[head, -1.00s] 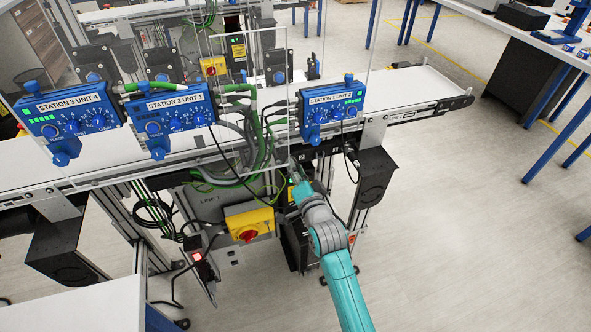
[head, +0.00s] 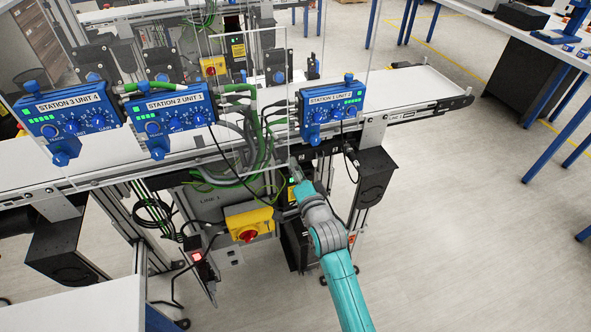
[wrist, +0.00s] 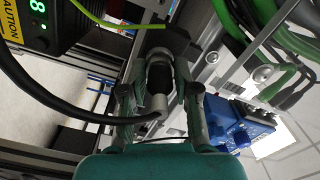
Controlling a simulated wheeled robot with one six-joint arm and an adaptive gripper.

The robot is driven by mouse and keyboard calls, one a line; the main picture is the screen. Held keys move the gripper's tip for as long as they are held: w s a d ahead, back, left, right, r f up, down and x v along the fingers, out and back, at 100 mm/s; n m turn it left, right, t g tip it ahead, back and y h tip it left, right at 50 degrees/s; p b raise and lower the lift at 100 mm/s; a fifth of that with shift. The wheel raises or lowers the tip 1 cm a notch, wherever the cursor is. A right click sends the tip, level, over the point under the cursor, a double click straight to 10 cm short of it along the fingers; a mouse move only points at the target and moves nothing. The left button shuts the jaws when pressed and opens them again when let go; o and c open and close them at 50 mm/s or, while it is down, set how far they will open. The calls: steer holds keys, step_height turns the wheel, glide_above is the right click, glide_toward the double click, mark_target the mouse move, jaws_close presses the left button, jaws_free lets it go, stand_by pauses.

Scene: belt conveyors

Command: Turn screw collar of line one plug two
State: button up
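In the wrist view, a plug with a dark, shiny screw collar (wrist: 159,73) and a grey rear end (wrist: 152,106) sits between the two fingers of my gripper (wrist: 160,58). A black cable bends away from its rear to the left. The fingers lie close along both sides of the collar; I cannot tell whether they press on it. In the head view, my gripper (head: 294,167) is under the conveyor edge, below the Station 1 Unit 2 box (head: 331,112); the plug is hidden there. No plug number is readable.
Green and grey cables (head: 255,150) hang just left of my gripper. A yellow box with a red knob (head: 249,224) is on the LINE 1 cabinet (head: 210,207), lower left. A black device with a green digit (wrist: 37,22) is close in the wrist view. Open floor (head: 450,220) lies right.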

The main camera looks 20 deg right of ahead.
steer(key=o, duration=0.4)
steer(key=s, duration=1.2)
steer(key=shift+d, duration=0.1)
steer(key=s+f+n+g, duration=0.1)
steer(key=s+f+n, duration=0.15)
steer(key=s, duration=0.75)
steer(key=s+f+n, duration=0.2)
steer(key=s+n, duration=0.1)
steer(key=s, duration=0.7)
steer(key=s+f+n+g, duration=0.1)
steer(key=s+f+n, duration=0.15)
steer(key=s, duration=0.75)
steer(key=s+r+n+g, duration=0.1)
steer(key=s+r+n, duration=0.3)
steer(key=s, duration=0.7)
steer(key=shift+r+n, duration=0.15)
steer(key=shift+n, duration=0.25)
